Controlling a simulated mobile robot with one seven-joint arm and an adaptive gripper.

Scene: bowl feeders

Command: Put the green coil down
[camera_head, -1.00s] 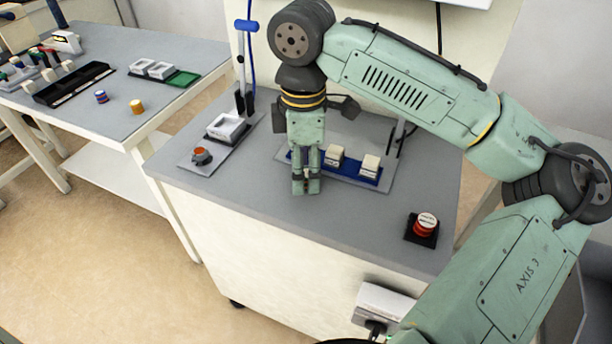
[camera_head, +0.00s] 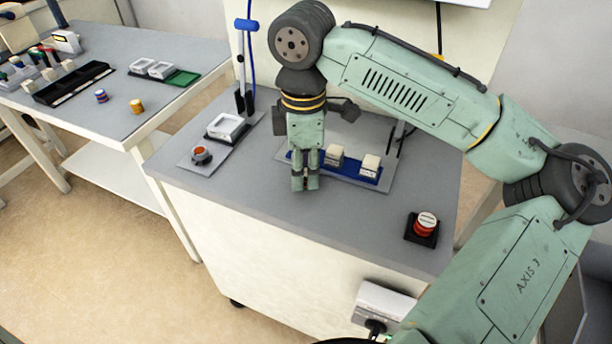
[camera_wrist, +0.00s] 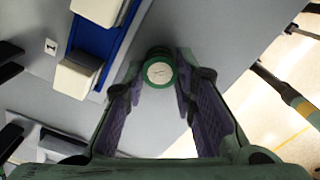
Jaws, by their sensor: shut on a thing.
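The green coil (camera_wrist: 159,73) shows in the wrist view as a small green ring with a pale round middle. It sits between the fingertips of my gripper (camera_wrist: 160,84), which is shut on it. In the head view my gripper (camera_head: 305,184) points down over the front part of the grey cabinet top (camera_head: 350,215), in front of the left end of the blue tray. I cannot make out the coil there, as the fingers hide it. I cannot tell whether the coil touches the surface.
The blue tray (camera_head: 353,172) with white blocks (camera_head: 370,166) is close behind and right of my gripper. A white square dish (camera_head: 229,127) and a small orange-topped part (camera_head: 201,154) lie to the left. The front middle is clear.

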